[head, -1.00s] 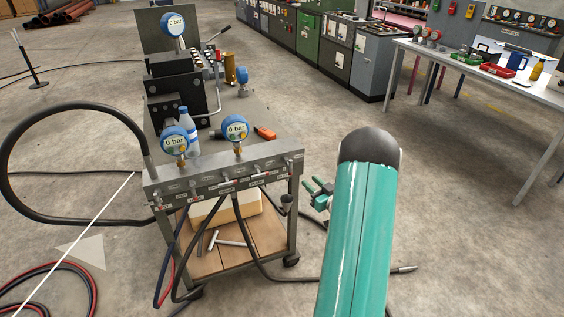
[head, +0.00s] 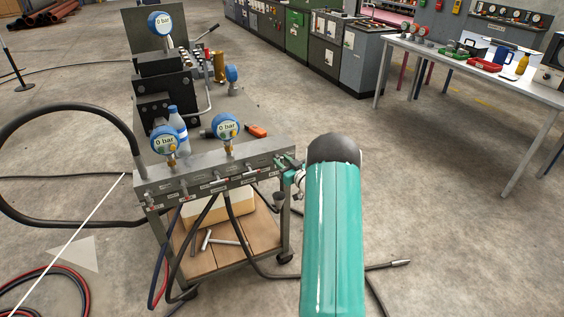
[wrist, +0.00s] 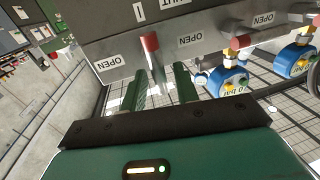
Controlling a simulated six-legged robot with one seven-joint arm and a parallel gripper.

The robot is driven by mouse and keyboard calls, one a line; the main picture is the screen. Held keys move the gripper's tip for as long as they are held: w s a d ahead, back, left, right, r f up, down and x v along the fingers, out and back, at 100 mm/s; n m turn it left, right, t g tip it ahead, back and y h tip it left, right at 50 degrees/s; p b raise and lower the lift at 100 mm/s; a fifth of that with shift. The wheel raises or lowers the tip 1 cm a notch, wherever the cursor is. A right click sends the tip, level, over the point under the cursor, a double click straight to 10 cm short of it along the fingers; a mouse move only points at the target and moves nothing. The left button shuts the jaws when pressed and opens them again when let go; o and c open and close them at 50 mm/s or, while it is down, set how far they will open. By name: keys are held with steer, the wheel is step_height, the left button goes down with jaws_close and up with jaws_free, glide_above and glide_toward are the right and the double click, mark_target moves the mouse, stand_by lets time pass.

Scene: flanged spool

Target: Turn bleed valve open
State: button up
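The manifold block (head: 220,176) is a grey bar with several red-tipped valve levers and white labels along its front. My gripper (head: 287,165) is at the bar's right end. In the wrist view, my gripper (wrist: 160,92) has its two green fingers apart. A valve lever (wrist: 151,44) with a red tip stands between the fingers, with a gap visible on each side. OPEN labels and a SHUT label show on the block by it. No label naming the bleed valve is readable. In the head view, my arm partly hides this end.
Blue gauges (head: 164,140) and (head: 226,127) on the bar read 0 bar. Another red-tipped lever (wrist: 240,42) is to the right in the wrist view. Black hoses (head: 228,215) hang below the bar. A workbench (head: 480,62) stands at the right, with open floor between.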

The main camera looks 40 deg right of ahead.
steer(key=shift+w, duration=0.35)
steer(key=shift+c, duration=0.4)
jaws_close()
